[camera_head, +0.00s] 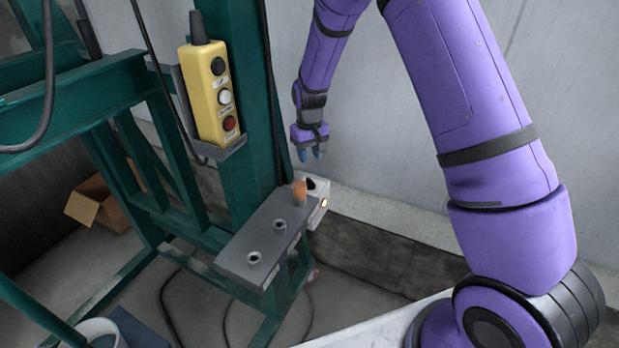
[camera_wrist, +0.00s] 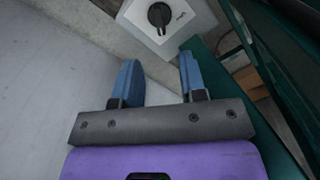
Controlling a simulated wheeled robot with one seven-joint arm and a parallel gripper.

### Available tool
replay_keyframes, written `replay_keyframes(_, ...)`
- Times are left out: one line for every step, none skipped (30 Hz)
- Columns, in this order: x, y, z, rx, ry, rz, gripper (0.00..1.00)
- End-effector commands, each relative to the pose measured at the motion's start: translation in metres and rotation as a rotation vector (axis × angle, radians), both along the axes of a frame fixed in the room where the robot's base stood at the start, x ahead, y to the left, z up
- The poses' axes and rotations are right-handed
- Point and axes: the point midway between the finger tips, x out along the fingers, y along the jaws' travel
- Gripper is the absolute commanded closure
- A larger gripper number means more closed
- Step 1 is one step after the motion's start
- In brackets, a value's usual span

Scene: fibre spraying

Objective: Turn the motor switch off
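The motor switch (camera_wrist: 160,16) is a pale box with a black rotary knob, at the top of the wrist view. In the head view my gripper (camera_head: 311,154) hangs pointing down, above the switch box. The knob shows only partly there.
The grey plate (camera_head: 262,225) beside the switch carries two holes and an orange-brown peg (camera_head: 299,191). A yellow button pendant (camera_head: 210,95) hangs on the green frame (camera_head: 238,150). A cardboard box (camera_head: 100,203) lies behind. The pale wall (camera_head: 400,130) runs close behind my gripper.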

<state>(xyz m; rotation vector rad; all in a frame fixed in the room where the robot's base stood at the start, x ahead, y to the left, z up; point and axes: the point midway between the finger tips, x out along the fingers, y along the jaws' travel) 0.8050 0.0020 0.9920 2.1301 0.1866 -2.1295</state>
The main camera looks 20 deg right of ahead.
Motion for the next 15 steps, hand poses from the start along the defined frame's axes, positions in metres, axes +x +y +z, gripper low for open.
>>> replay_keyframes(-0.001, 0.0, -0.009, -0.001, 0.004, 0.0, 0.62)
replay_keyframes(-0.001, 0.0, -0.014, -0.001, 0.004, -0.001, 0.62)
replay_keyframes(-0.001, 0.0, -0.021, -0.001, 0.004, -0.001, 0.62)
replay_keyframes(-0.001, 0.0, -0.027, 0.0, 0.005, -0.001, 0.62)
replay_keyframes(-0.001, 0.0, -0.032, -0.001, 0.004, -0.001, 0.62)
replay_keyframes(-0.001, 0.0, -0.04, -0.001, 0.004, -0.001, 0.62)
replay_keyframes(-0.001, 0.0, -0.045, -0.001, 0.004, -0.001, 0.62)
replay_keyframes(-0.001, 0.0, -0.05, -0.001, 0.004, -0.001, 0.62)
replay_keyframes(-0.001, 0.0, -0.057, -0.001, 0.004, -0.001, 0.62)
replay_keyframes(-0.001, 0.0, -0.061, -0.001, 0.004, -0.001, 0.62)
replay_keyframes(-0.001, 0.0, -0.065, -0.001, 0.003, -0.001, 0.62)
replay_keyframes(-0.001, 0.0, -0.071, 0.0, 0.002, 0.0, 0.62)
replay_keyframes(-0.001, 0.0, -0.075, 0.001, 0.002, 0.0, 0.62)
replay_keyframes(-0.001, 0.0, -0.078, 0.001, 0.002, 0.0, 0.62)
replay_keyframes(-0.001, 0.0, -0.081, 0.001, 0.002, 0.0, 0.62)
